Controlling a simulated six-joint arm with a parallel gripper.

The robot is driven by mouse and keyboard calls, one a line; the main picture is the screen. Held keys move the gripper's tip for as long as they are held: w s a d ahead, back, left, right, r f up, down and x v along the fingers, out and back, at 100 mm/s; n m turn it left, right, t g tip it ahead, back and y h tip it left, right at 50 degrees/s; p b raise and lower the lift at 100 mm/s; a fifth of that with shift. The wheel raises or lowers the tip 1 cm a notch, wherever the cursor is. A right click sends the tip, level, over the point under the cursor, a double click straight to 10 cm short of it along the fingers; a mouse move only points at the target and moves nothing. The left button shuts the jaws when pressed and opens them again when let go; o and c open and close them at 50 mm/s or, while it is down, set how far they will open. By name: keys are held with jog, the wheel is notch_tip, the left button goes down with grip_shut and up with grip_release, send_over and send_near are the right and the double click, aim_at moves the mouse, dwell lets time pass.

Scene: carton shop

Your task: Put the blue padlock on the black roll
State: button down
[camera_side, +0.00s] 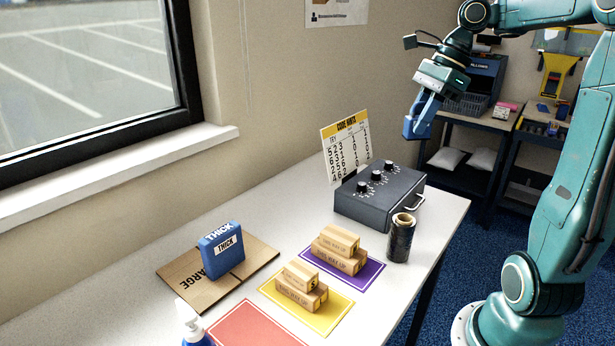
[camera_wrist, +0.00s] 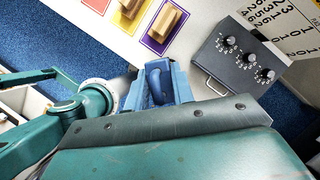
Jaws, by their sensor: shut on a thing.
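My gripper (camera_side: 424,112) is raised above the far end of the table, shut on the blue padlock (camera_side: 414,129). In the wrist view the padlock (camera_wrist: 157,75) sits between the two blue fingers of my gripper (camera_wrist: 159,90). The black roll (camera_side: 400,240) stands upright on the table, in front of the dark grey dial box, with a tan core showing at its top. The padlock is well above the roll and apart from it. I cannot make out the roll in the wrist view.
The dial box (camera_side: 380,197) has a handle and stands before a number card (camera_side: 346,147). Small cartons sit on purple (camera_side: 372,277) and yellow (camera_side: 322,319) mats. A red mat (camera_side: 255,328), a blue THICK box (camera_side: 221,250) on cardboard and a pump bottle (camera_side: 190,325) are nearer.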

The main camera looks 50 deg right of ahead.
jog(key=shift+s+d+r, duration=0.2)
jog(key=shift+d, duration=0.2)
jog(key=shift+m, duration=0.3)
send_over(397, 218)
jog(key=s+d, duration=0.1)
jog(key=f, duration=1.5)
jog(key=shift+s+d+f, duration=0.1)
jog(key=shift+s+f, duration=0.1)
jog(key=shift+f, duration=0.15)
jog(key=shift+f, duration=0.1)
jog(key=shift+f, duration=2.05)
jog(key=shift+f, duration=0.15)
jog(key=c, duration=1.2)
grip_release()
